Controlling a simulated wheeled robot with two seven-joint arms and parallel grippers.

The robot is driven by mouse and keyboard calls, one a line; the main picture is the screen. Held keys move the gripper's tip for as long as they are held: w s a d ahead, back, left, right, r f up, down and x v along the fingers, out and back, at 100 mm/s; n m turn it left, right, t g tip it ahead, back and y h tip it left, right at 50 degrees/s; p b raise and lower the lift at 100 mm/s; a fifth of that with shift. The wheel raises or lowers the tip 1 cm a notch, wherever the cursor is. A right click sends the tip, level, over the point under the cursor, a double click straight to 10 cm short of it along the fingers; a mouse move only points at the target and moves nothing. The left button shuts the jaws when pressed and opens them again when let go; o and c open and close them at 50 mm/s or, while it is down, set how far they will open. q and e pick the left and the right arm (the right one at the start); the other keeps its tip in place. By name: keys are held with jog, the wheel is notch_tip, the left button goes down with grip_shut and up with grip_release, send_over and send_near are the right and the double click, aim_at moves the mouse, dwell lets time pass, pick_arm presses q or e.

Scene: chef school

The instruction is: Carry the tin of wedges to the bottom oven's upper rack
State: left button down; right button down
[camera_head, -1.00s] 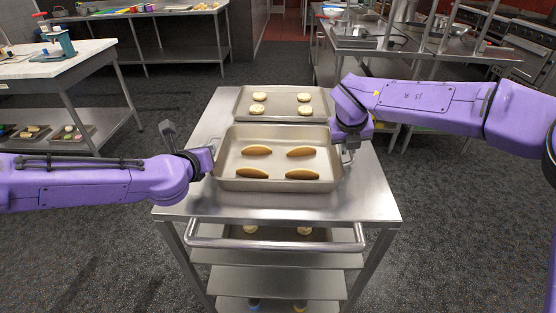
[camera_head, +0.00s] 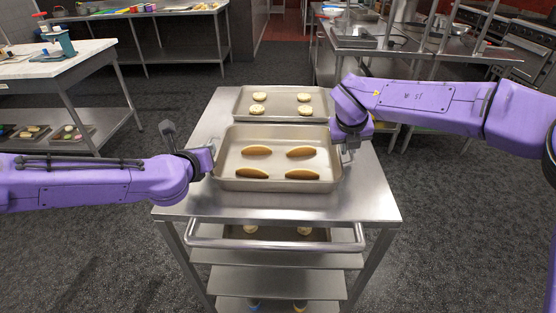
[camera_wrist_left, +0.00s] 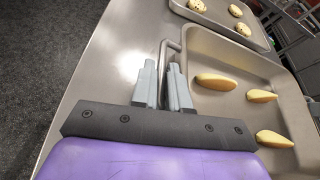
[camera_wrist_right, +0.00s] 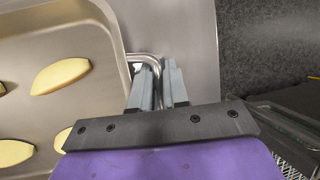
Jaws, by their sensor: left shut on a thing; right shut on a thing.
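The tin of wedges (camera_head: 278,167) is a light metal roasting tin with several golden wedges (camera_head: 300,152) in it. It sits on the steel trolley top, or very close above it; I cannot tell which. My left gripper (camera_wrist_left: 165,88) is shut on the tin's left wire handle (camera_wrist_left: 163,55). My right gripper (camera_head: 347,150) is shut on the right handle, which shows in the right wrist view (camera_wrist_right: 146,58). In the head view my wrists partly hide both handles. No oven can be made out clearly as the bottom oven.
The steel trolley (camera_head: 358,206) has a front rail (camera_head: 275,246) and lower shelves. A second tray (camera_head: 243,103) with several round pale pieces lies just behind the tin. A marble-topped table (camera_head: 60,62) stands left, and a steel bench (camera_head: 400,45) back right. Dark floor (camera_head: 460,220) is open at right.

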pick_arm(q)
jog(key=shift+r, duration=0.1)
pick_arm(e)
jog(key=shift+r, duration=0.2)
